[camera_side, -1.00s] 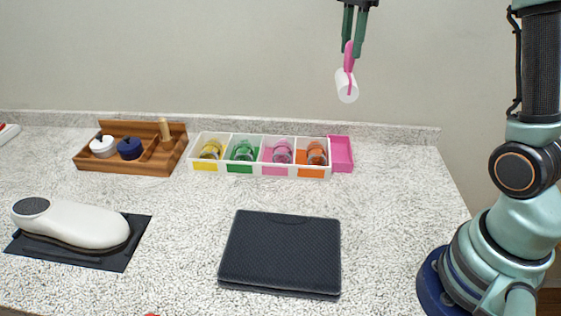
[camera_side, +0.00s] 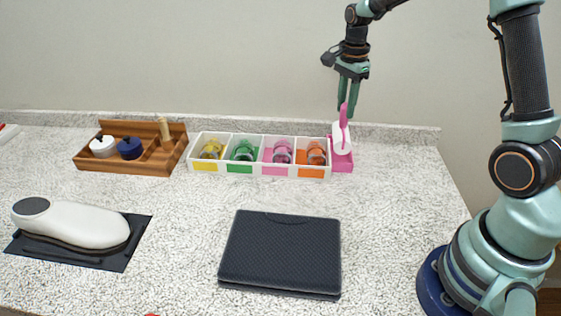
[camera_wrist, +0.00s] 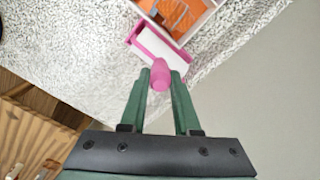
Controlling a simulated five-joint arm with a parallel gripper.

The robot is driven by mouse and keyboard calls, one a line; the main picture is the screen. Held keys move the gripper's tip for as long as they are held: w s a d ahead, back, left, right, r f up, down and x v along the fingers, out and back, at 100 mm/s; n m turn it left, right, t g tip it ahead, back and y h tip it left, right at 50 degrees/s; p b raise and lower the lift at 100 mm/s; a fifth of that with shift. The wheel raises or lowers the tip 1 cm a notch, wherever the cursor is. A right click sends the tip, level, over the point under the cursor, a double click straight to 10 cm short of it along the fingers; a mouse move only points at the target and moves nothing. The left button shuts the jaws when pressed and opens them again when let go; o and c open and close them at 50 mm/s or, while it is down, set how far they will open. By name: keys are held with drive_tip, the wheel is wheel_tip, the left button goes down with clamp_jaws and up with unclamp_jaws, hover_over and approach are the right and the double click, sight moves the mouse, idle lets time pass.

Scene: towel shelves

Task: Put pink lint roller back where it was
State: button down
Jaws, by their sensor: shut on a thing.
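The pink lint roller has a pink handle (camera_side: 344,118) and a white roll (camera_side: 338,136). It is upright in the side view, its roll at the pink holder (camera_side: 342,166) at the right end of the white divided tray. My gripper (camera_side: 344,108) is above the holder, pointing down, and shut on the top of the handle. In the wrist view the handle end (camera_wrist: 161,74) sits between my two green fingers, with the white roll and pink holder (camera_wrist: 143,28) beyond it. I cannot tell whether the roll touches the holder's floor.
The white tray (camera_side: 260,137) left of the holder has colored compartments with small jars. A wooden caddy (camera_side: 120,168) holds a white and a blue pot. A dark folded item (camera_side: 280,252) and a white device (camera_side: 75,225) lie nearer. The counter between is clear.

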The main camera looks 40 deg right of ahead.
sight(343, 126)
drive_tip(key=shift+f, duration=2.1)
drive_tip(key=c, duration=0.6)
unclamp_jaws()
drive_tip(key=shift+c, duration=0.2)
